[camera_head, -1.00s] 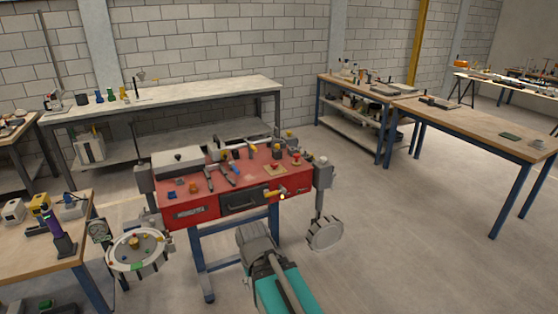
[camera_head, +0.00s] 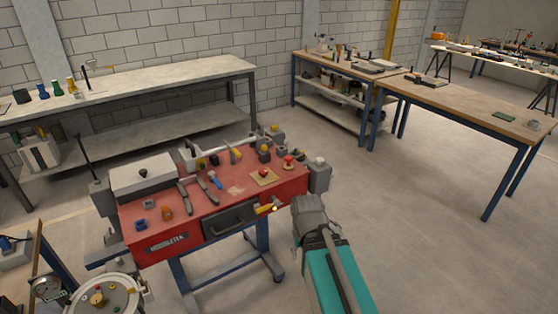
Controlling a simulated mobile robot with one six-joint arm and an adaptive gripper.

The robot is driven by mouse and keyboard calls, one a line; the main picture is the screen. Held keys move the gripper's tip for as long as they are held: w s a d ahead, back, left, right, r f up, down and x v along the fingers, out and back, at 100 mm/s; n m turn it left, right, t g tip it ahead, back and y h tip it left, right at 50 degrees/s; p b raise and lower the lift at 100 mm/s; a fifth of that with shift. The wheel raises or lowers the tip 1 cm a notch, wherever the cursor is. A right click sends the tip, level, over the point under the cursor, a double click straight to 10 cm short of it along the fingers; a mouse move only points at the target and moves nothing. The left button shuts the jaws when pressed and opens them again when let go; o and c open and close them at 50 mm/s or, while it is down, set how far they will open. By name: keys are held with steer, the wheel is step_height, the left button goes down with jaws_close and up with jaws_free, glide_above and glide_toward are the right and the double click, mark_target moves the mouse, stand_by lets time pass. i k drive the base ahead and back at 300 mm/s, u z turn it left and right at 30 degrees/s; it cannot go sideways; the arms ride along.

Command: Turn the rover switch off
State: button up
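I cannot make out which thing is the rover switch. A red bench (camera_head: 150,215) stands ahead of me with small parts and tools on top. A red knob sits on a tan square plate (camera_head: 265,176) near its right side, and another small red-topped part (camera_head: 288,162) is just behind it. A yellow-orange handle (camera_head: 265,209) shows at the bench's front edge, right of the dark drawer (camera_head: 230,219). My gripper (camera_head: 310,212) is a grey shape at the end of my teal arm, in front of the bench's right corner. Its fingers cannot be made out.
A white box (camera_head: 143,175), pliers and a blue-handled tool lie on the bench. A round dial-like tray (camera_head: 100,300) is at the lower left. A long grey table (camera_head: 150,90) is behind, and wooden tables (camera_head: 470,105) are at right. The floor at right is clear.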

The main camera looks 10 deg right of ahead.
mark_target(263, 172)
steer(key=z, duration=0.05)
steer(key=i, duration=1.1)
steer(key=u, duration=0.2)
